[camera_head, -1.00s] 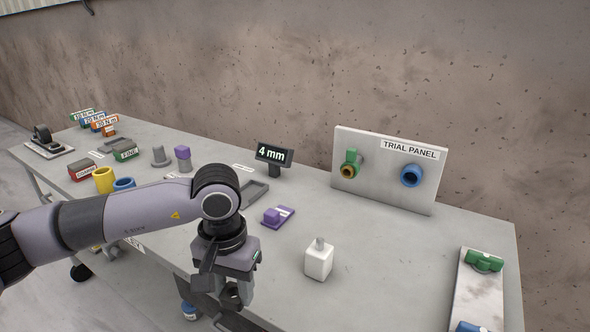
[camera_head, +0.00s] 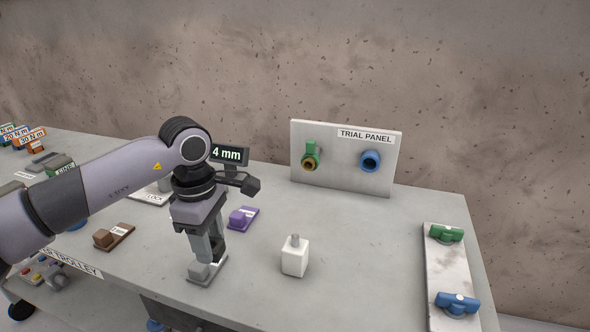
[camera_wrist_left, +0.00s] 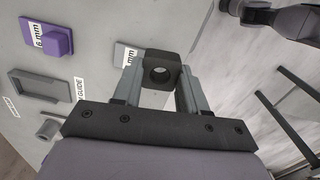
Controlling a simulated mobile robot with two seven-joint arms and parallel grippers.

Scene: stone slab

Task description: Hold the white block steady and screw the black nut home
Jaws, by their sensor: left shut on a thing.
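The white block (camera_head: 294,260) stands upright on the slab right of my left gripper, with a short grey post (camera_head: 295,240) on top. My left gripper (camera_head: 208,262) points down at a small pale grey labelled plate (camera_head: 198,279), left of and apart from the white block. In the left wrist view it is shut on a dark block with a round hole, which looks like the black nut (camera_wrist_left: 161,70). The head view does not show this piece clearly, nor whether it touches the plate. My right gripper is not in view.
A purple gauge (camera_head: 238,220) and a brown gauge (camera_head: 113,236) lie nearby. The trial panel (camera_head: 340,180), with green and blue fittings, stands behind. A pale board (camera_head: 441,270) with green and blue knobs is at the right.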

